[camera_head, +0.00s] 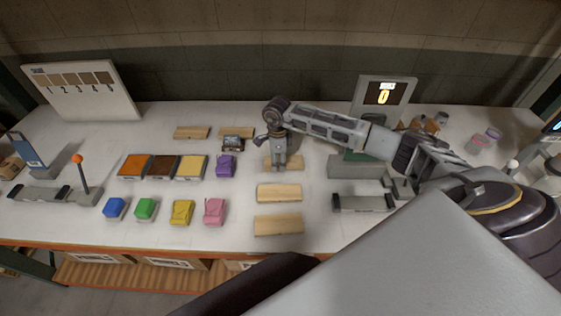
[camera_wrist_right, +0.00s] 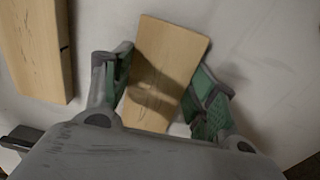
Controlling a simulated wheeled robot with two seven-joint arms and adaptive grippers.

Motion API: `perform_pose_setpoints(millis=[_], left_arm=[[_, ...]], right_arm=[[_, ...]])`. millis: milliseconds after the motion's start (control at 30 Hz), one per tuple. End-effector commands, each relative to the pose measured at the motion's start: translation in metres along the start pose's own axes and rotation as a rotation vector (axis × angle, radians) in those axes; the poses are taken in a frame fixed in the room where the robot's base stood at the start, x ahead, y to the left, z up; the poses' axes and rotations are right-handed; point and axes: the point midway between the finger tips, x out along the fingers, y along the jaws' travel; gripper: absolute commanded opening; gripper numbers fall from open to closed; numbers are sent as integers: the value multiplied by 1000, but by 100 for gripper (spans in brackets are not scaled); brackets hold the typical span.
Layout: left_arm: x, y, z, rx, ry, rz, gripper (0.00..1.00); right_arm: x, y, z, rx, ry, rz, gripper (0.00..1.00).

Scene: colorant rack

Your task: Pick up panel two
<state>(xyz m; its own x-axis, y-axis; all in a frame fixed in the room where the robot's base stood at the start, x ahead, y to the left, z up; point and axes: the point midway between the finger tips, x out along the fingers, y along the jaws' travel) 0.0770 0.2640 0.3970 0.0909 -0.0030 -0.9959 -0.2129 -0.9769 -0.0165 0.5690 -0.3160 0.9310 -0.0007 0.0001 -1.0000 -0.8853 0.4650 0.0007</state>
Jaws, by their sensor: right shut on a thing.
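My right gripper (camera_head: 279,163) points down at the middle of the table and is shut on a light wooden panel (camera_head: 268,164). In the right wrist view the panel (camera_wrist_right: 172,50) lies between the two green-padded fingers (camera_wrist_right: 163,85), slightly tilted in the picture. Whether it touches the table is unclear. Two similar panels lie nearer the front, one (camera_head: 279,193) behind the other (camera_head: 278,225). Two more lie at the back, one at left (camera_head: 192,132) and one at right (camera_head: 237,131). I see no number on any panel. My left gripper is out of view.
A numbered board (camera_head: 83,91) stands at the back left. Orange (camera_head: 134,166), brown and yellow trays and several coloured blocks lie left of the panels. A display reading 0 (camera_head: 384,94) and grey fixtures (camera_head: 362,204) stand right. Another panel edge (camera_wrist_right: 38,45) is close left of the gripper.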

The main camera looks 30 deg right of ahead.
Motion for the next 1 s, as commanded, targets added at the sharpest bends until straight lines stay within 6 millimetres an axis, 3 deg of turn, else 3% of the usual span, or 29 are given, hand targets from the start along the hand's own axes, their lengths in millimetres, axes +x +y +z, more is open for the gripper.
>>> perform_pose_setpoints(millis=[267, 700, 1000], left_arm=[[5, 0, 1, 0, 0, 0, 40], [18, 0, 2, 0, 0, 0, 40], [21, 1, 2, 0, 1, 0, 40]], right_arm=[[-18, -2, 0, 0, -1, -4, 32], [-80, -1, 0, 0, -2, -4, 32], [-99, 0, 0, 1, 0, -1, 32]])
